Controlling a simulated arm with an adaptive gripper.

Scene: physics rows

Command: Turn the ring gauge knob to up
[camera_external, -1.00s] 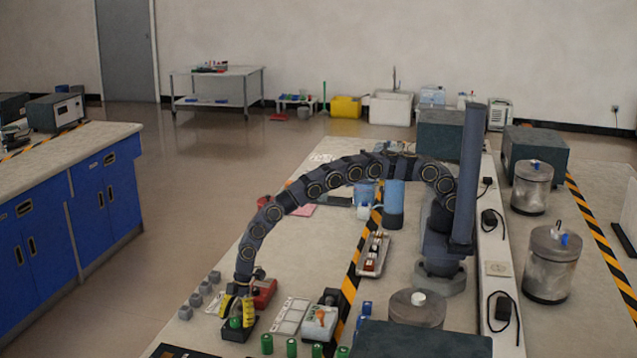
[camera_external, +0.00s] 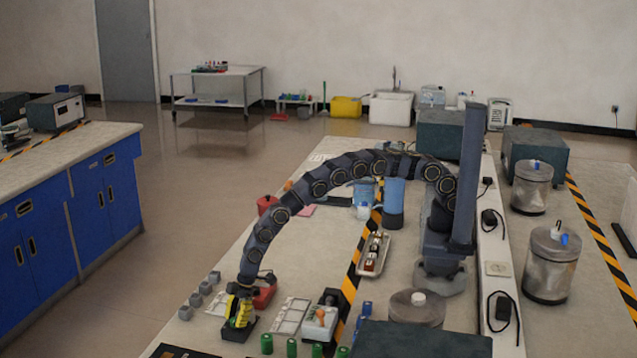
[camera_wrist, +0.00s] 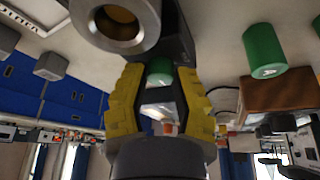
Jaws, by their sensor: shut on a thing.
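My gripper (camera_external: 239,312), with yellow fingers, points down over a small dark box (camera_external: 236,335) near the front left of the bench. In the wrist view my gripper (camera_wrist: 160,82) has its fingers on both sides of a green knob (camera_wrist: 159,68), shut on it. The dark box (camera_wrist: 178,38) shows behind the knob and carries a large metal ring with a brownish centre (camera_wrist: 118,22), which looks like the ring gauge. The fingers hide most of the knob in the external view. Which way the knob points is not clear.
A red box (camera_external: 264,297) stands close behind my gripper. A white tray (camera_external: 291,315) and a device with an orange knob (camera_external: 320,318) lie to the right. Several green cylinders (camera_external: 292,347) stand in front, and grey blocks (camera_external: 185,312) at the left edge.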

